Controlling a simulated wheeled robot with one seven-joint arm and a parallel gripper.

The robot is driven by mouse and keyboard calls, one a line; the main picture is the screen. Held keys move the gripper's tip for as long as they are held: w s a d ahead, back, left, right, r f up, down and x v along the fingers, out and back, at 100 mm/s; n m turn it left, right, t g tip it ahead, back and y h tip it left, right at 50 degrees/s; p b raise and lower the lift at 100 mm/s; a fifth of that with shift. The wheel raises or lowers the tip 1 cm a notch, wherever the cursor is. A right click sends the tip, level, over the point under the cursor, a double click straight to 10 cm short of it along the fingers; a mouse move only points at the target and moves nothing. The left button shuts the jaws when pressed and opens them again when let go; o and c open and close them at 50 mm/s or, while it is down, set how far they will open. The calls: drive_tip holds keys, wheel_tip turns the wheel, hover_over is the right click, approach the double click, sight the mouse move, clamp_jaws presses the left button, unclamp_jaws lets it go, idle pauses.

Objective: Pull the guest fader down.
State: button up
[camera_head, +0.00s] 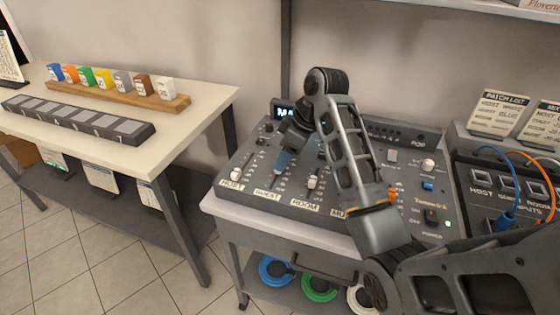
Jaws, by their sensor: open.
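The grey mixing console (290,207) stands on a table in the middle of the head view. The guest fader's label (266,194) reads "GUEST", and its slot runs up from there. My gripper (281,166) points down over this guest channel, with its fingertips close to the slot. It is open. The guest fader's knob is hidden at or behind the fingertips, so I cannot tell whether they touch it. The white host fader (236,174) is to the left. The white room fader (313,182) is to the right.
My arm covers the console's middle and the music channel. A patch panel (480,177) with blue and orange cables stands at the right. Cable coils (319,283) lie on the shelf below. A table (190,125) with coloured blocks is at the left.

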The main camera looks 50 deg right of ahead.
drive_tip(key=shift+x, duration=1.65)
clamp_jaws()
